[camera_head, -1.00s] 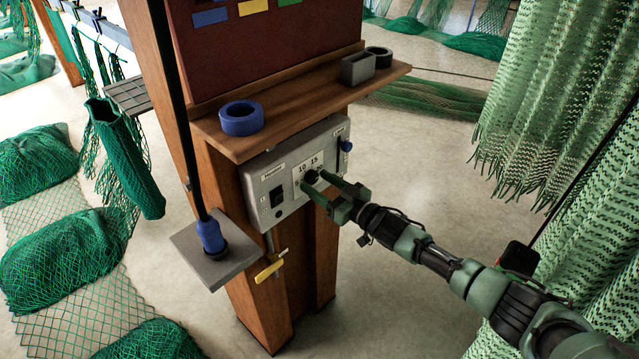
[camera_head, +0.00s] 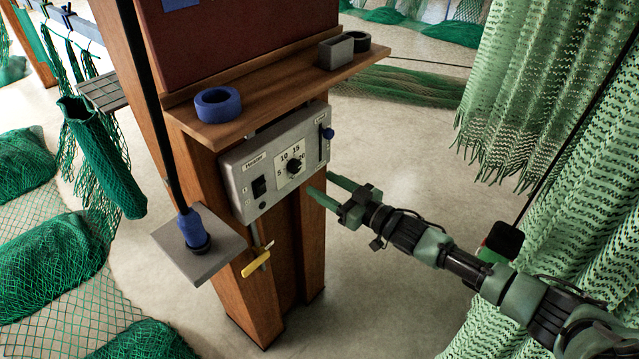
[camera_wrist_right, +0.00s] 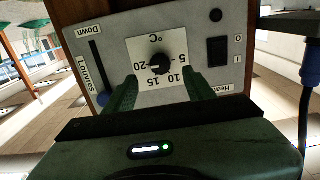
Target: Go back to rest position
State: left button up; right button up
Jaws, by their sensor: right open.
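My right gripper (camera_head: 319,188) is open and empty. It is just in front of and below the grey control panel (camera_head: 237,178) on the wooden post. The panel has a black dial knob (camera_head: 293,167) with a temperature scale, a rocker switch and a slider with a blue knob (camera_head: 328,133). In the right wrist view, the two green fingers (camera_wrist_right: 158,92) stand apart on either side of the dial (camera_wrist_right: 159,64), not visibly touching it. My left gripper is not in view.
A wooden shelf (camera_head: 262,113) above the panel holds a blue tape roll (camera_head: 217,104) and a grey block. Green nets hang at the right (camera_head: 540,90). Floor between post and nets is open.

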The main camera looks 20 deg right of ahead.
jog(key=shift+f, duration=0.1)
dwell(0.3)
jog(key=s+d+f+m+g+h+b, duration=0.1)
jog(key=s+d+f+h, duration=0.2)
jog(key=f, duration=0.8)
jog(key=s+d+f+m+g+h+b, duration=0.1)
jog(key=s+d+f+m+h, duration=0.15)
jog(key=f, duration=0.95)
jog(key=s+d+f+g+h+b, duration=0.1)
jog(key=s+f+g, duration=0.1)
jog(key=s+f, duration=0.5)
jog(key=s+d+f+g+h, duration=0.1)
jog(key=s+d+f+h, duration=0.1)
jog(key=s+f, duration=0.5)
jog(key=s+a+f+g, duration=0.1)
jog(key=s+f+g, duration=0.2)
jog(key=s+f, duration=0.4)
jog(key=s+a+f+g+h+b, duration=0.1)
jog(key=s+f+g, duration=0.2)
jog(key=s, duration=1.4)
jog(key=s+a+f+g+b, duration=0.1)
jog(key=s+a+f+g, duration=0.1)
jog(key=s+f, duration=0.9)
jog(key=shift+s+m+g, duration=0.35)
jog(key=shift+s+g, duration=0.15)
jog(key=shift+s, duration=0.3)
jog(key=shift+f+h, duration=0.1)
jog(key=shift+h, duration=0.15)
jog(key=shift+c, duration=0.3)
